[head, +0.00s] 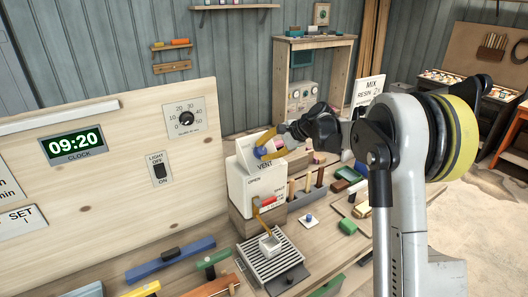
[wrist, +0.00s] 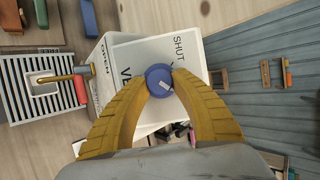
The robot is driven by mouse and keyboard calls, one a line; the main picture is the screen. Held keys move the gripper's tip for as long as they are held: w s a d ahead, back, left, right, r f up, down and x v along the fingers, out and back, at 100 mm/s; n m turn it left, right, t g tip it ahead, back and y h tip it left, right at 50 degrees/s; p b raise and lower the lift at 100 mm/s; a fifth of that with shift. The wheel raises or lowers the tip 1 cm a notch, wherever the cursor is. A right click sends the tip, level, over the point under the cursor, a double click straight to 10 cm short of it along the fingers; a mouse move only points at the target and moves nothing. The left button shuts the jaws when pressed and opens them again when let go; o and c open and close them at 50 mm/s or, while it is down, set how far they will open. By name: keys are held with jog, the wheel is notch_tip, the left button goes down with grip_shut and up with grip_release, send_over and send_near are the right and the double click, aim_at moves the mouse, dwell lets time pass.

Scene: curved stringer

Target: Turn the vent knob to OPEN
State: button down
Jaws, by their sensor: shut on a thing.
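The vent knob is blue and round (wrist: 159,80) on the white sloped panel marked VENT (wrist: 128,52). In the head view the knob (head: 261,152) is partly covered. My gripper (wrist: 160,76) has its two yellow fingers closed on the knob from both sides; it also shows in the head view (head: 268,147). The knob has a small pale mark, but I cannot tell where it points. The word SHUT shows on the panel, above and right of the knob in the wrist view. OPEN on the panel is hidden; an OPEN label shows on the box's lower face.
A slatted grille (head: 262,262) lies in front. A tool holder (head: 306,193) stands right. A backboard with clock (head: 72,146) and dial (head: 186,118) stands left.

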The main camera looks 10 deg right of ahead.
jog(key=c, duration=1)
grip_release()
jog(key=v, duration=1.2)
